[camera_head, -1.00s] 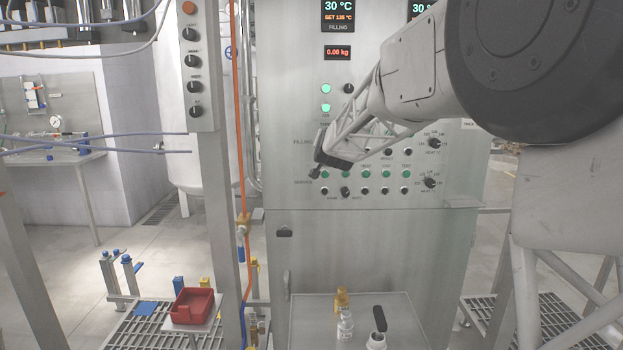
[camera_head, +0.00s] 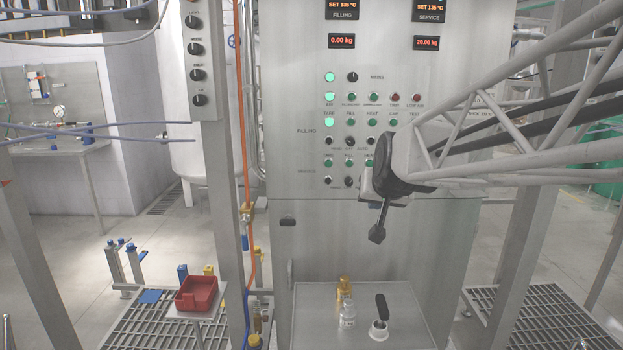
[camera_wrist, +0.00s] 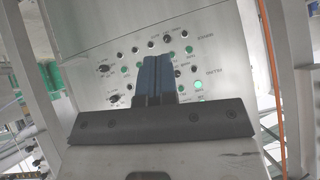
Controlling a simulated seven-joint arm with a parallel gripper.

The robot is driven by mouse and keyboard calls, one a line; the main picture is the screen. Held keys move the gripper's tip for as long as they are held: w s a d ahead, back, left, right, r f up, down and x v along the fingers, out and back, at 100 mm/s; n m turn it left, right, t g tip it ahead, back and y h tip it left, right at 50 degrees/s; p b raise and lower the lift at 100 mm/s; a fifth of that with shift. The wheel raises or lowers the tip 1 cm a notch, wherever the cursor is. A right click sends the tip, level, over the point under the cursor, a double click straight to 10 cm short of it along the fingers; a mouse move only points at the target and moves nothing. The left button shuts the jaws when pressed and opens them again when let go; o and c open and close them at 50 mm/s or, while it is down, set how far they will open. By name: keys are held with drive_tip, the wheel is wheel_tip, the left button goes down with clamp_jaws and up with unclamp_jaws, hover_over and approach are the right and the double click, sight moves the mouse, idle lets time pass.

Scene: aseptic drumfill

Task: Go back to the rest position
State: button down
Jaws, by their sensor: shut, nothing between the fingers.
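My gripper (camera_head: 377,234) hangs in front of the grey control cabinet, with its tip pointing down. It is to the right of the lower rows of buttons and above the small steel table. In the wrist view its two dark fingers (camera_wrist: 154,80) lie together with nothing between them. The control panel (camera_head: 358,135) carries lit green buttons, dark knobs and red buttons, partly hidden by my arm. Two displays above read 0.00 kg (camera_head: 342,41) and 20.00 kg (camera_head: 426,43).
The steel table (camera_head: 310,310) below bears a clear bottle (camera_head: 347,313), a yellow item (camera_head: 343,285) and a white pot with a black handle (camera_head: 381,312). A red tray (camera_head: 197,295) stands at the left. A post with knobs (camera_head: 211,180) and an orange hose (camera_head: 241,130) run beside the cabinet.

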drive_tip(key=s+d+f+g, duration=0.1)
drive_tip(key=s+f, duration=0.3)
drive_tip(key=s, duration=0.6)
drive_tip(key=s+d+f+g+h, duration=0.1)
drive_tip(key=s+d+f+g, duration=0.1)
drive_tip(key=s, duration=0.8)
drive_tip(key=s+d+f+g, duration=0.2)
drive_tip(key=s+f, duration=0.4)
drive_tip(key=s, duration=0.4)
drive_tip(key=shift+s+n+g, duration=0.3)
drive_tip(key=shift+g, duration=0.6)
